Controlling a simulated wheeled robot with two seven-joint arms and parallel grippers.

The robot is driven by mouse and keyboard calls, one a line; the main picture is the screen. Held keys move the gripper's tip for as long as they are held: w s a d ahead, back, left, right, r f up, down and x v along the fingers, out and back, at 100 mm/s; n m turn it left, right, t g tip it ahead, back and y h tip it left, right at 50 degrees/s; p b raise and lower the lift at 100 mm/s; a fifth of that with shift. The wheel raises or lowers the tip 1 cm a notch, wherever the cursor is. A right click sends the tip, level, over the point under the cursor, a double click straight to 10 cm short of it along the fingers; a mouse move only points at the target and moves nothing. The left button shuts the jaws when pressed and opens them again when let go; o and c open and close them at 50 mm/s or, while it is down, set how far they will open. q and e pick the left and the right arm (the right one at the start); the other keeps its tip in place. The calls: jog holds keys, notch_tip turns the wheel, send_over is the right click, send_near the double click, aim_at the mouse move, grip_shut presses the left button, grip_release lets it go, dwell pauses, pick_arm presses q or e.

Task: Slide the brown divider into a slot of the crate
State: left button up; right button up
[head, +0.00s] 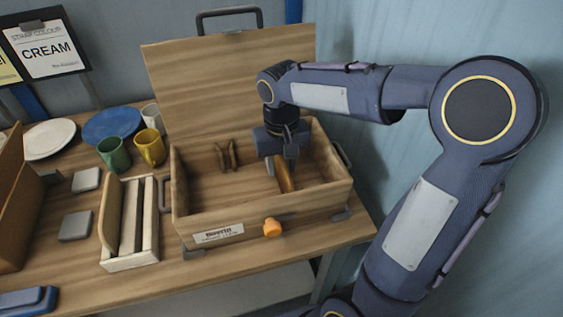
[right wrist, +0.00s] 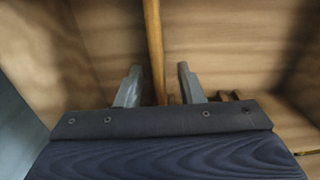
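The wooden crate (head: 262,218) stands on the table with its lid (head: 205,85) raised. The brown divider (head: 285,176) stands roughly upright inside, in the right half of the crate. My right gripper (head: 291,160) reaches down into the crate at the divider. In the right wrist view the divider (right wrist: 154,45) shows edge-on between the two fingers of my right gripper (right wrist: 160,85). The fingers are apart, with a gap on each side of it. I cannot tell whether its lower edge sits in a slot. A pair of slot ribs (head: 227,155) shows on the back wall. My left gripper is not in view.
A pale rack (head: 130,262) with upright slats stands left of the crate. Green (head: 114,154) and yellow (head: 150,147) mugs and a blue plate (head: 112,124) are behind it. An orange knob (head: 272,227) sticks out from the crate's front.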

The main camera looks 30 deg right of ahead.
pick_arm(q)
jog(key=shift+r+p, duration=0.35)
pick_arm(e)
notch_tip(320, 180, up, 8)
jog(key=shift+f, duration=0.1)
dwell(0.7)
